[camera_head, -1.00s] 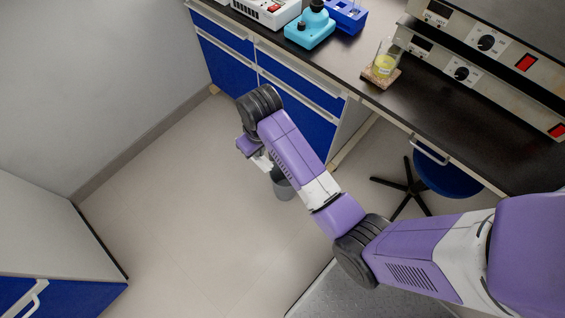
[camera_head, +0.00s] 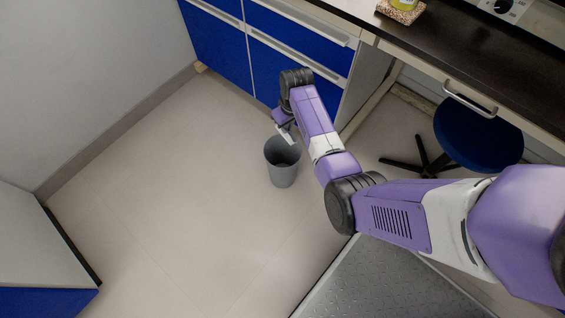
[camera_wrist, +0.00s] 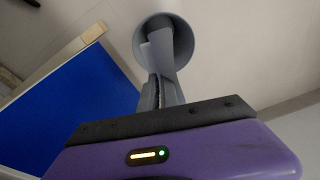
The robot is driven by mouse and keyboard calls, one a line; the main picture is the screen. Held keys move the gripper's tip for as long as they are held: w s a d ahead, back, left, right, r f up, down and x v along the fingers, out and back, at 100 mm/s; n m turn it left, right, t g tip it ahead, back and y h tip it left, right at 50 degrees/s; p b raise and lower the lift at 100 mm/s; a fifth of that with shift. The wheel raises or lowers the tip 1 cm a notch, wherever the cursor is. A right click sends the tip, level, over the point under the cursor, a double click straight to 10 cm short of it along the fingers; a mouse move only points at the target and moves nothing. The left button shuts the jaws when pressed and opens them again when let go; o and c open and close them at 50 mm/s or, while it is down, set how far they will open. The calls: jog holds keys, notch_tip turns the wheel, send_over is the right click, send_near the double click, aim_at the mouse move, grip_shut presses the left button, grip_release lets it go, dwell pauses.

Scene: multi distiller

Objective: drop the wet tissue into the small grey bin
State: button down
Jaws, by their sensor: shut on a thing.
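The small grey bin (camera_head: 283,170) stands upright on the floor in the head view, its open top facing up. In the wrist view the bin (camera_wrist: 183,22) lies beyond the fingers. My gripper (camera_head: 287,137) is at the bin's upper edge in the head view; whether it touches the rim I cannot tell. In the wrist view my gripper (camera_wrist: 161,92) is shut on the wet tissue (camera_wrist: 160,52), a pale grey-white sheet that overlaps the bin's opening. In the head view the tissue is too small to make out clearly beside the fingers.
A blue-fronted cabinet (camera_head: 220,45) under a dark bench (camera_head: 455,55) stands behind my arm. A blue stool (camera_head: 478,135) is at the right. A low cabinet (camera_head: 40,245) is at the lower left. The floor around the bin's left side is clear.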

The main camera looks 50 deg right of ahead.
aim_at(287, 135)
jog(key=shift+d+f+b, duration=0.1)
jog(key=shift+f+b, duration=3.1)
jog(key=shift+b, duration=0.1)
jog(key=shift+r, duration=0.1)
jog(key=c, duration=1.5)
grip_release()
jog(key=r+p, duration=0.1)
jog(key=r, duration=0.1)
jog(key=r+p, duration=0.1)
jog(key=r, duration=0.2)
jog(key=s+r+p, duration=0.1)
jog(key=r, duration=0.1)
jog(key=shift+s+r, duration=0.1)
jog(key=shift+r, duration=0.25)
